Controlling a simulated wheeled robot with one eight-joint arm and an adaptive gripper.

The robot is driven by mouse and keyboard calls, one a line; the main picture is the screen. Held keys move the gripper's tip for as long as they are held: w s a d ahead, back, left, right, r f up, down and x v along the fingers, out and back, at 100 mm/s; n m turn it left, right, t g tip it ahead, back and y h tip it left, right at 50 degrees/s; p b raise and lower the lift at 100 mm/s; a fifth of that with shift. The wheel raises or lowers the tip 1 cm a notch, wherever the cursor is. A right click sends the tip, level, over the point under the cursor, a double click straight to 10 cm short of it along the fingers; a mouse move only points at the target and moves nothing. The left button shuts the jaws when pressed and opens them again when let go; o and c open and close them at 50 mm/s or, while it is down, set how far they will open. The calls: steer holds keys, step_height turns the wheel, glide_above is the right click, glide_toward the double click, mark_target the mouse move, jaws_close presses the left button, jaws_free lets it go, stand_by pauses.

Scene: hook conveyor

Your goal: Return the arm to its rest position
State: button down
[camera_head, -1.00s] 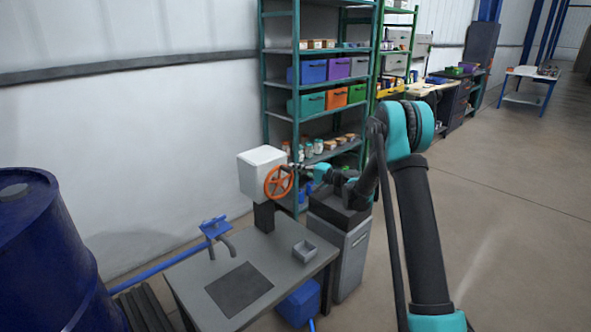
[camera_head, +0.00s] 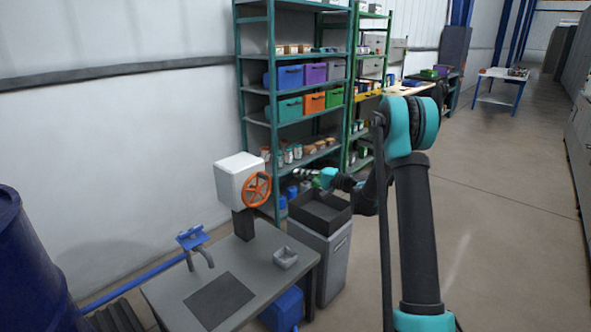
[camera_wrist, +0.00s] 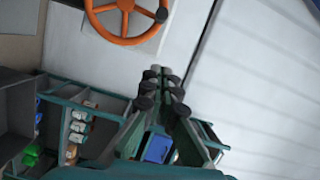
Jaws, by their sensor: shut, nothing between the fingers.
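My arm (camera_head: 415,230) rises at the right of the head view, bends at the teal elbow and reaches left above a grey cabinet. My gripper (camera_head: 298,173) is at its end, small in that view, to the right of the orange handwheel (camera_head: 257,189) and apart from it. In the wrist view my gripper (camera_wrist: 162,75) has its fingers together with nothing between them. The orange handwheel (camera_wrist: 123,41) shows there at the top, beyond the fingertips, on the white box.
The white box (camera_head: 232,180) stands on a grey table (camera_head: 160,288) with a small grey tray (camera_head: 285,258). The grey cabinet (camera_head: 335,262) with a dark open top is below my gripper. Shelves (camera_head: 240,70) with bins stand behind. Floor at right is clear.

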steer(key=s+d+f+n+g+h, duration=0.1)
steer(key=s+d+f+h, duration=0.2)
steer(key=s, duration=1.1)
steer(key=s+d+f+n+g+h, duration=0.1)
steer(key=s+d+f+h, duration=0.2)
steer(key=s+d+h, duration=0.4)
steer(key=s+d+f+n+g+h, duration=0.1)
steer(key=s+d+f+h, duration=0.2)
steer(key=s+d, duration=1.2)
steer(key=s+h, duration=0.3)
steer(key=s, duration=0.5)
steer(key=shift+f, duration=0.35)
